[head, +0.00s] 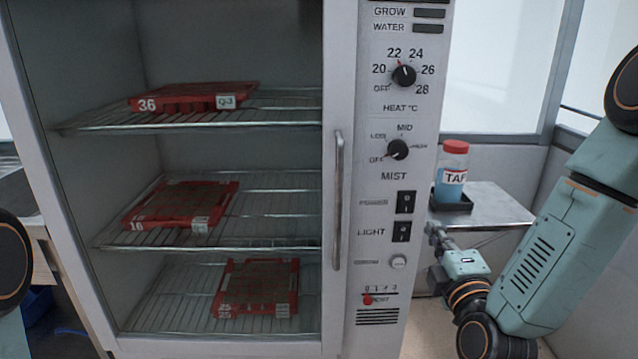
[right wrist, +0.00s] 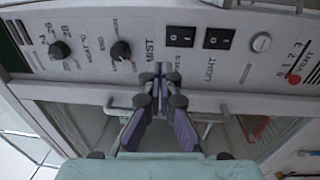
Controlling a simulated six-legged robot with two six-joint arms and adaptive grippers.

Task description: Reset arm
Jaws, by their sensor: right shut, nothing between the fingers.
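My right gripper (head: 436,240) is beside the right edge of the cabinet's control panel (head: 377,215), at about the height of the light switch (head: 402,231). In the right wrist view its fingers (right wrist: 161,78) are together and empty, pointing at the panel between the mist dial (right wrist: 121,51) and the rocker switches (right wrist: 200,38). I cannot tell whether the fingertips touch the panel. My left gripper is not in view; only a piece of my left arm shows at the left edge.
The cabinet holds red trays on wire shelves: upper (head: 190,97), middle (head: 180,206) and lower (head: 257,288). A vertical handle (head: 337,200) stands out beside the panel. A red-capped bottle (head: 452,172) stands in a dark holder on a side table (head: 497,205) near my right arm.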

